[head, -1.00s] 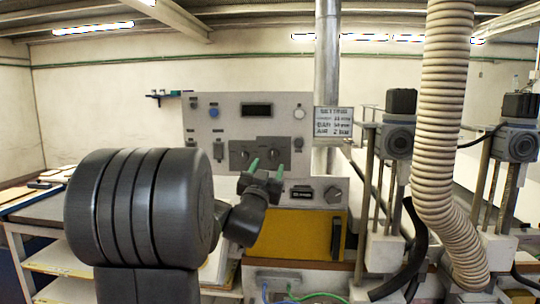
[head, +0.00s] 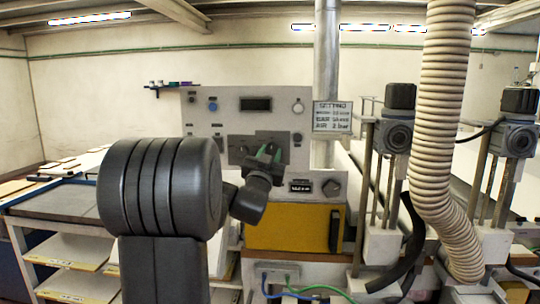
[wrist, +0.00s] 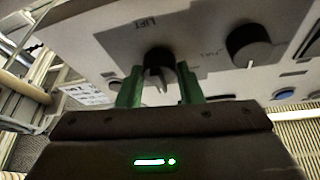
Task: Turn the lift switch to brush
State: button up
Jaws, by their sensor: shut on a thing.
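The lift switch (wrist: 157,62) is a dark round knob with a pointer ridge on a dark grey plate, under the word LIFT in the wrist view. My gripper (wrist: 160,85) has its two green fingers on either side of this knob and is shut on it. In the head view my gripper (head: 270,152) is at the right-hand part of the dark plate, and its fingers largely hide the knob. I cannot read a "brush" mark or tell which mark the pointer is at.
A second dark knob (wrist: 248,46) sits beside the lift switch. The panel (head: 228,104) also carries a display (head: 256,104), buttons and a lower knob (head: 331,188). A sign (head: 333,117) stands at its right. A ribbed hose (head: 446,120) hangs farther right.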

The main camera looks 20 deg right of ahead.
jog(key=shift+f+b, duration=0.1)
jog(key=shift+b, duration=0.25)
jog(key=n+t+y+b, duration=0.1)
jog(key=n+b, duration=0.2)
jog(key=n, duration=0.1)
jog(key=n+t+y+b, duration=0.1)
jog(key=n+y+b, duration=0.1)
jog(key=n+b, duration=0.1)
jog(key=n+t+y+b, duration=0.1)
jog(key=n+b, duration=0.3)
jog(key=shift+s+d+f+n+y, duration=0.1)
jog(key=shift+s+d+n+y, duration=0.1)
jog(key=shift+d+n+y, duration=0.15)
jog(key=shift+r+n+y, duration=0.15)
jog(key=shift+n+y, duration=0.5)
jog(key=shift+n, duration=0.45)
jog(key=shift+r+n+y, duration=0.1)
jog(key=shift+n+y, duration=0.5)
jog(key=shift+n, duration=0.75)
jog(key=o, duration=1)
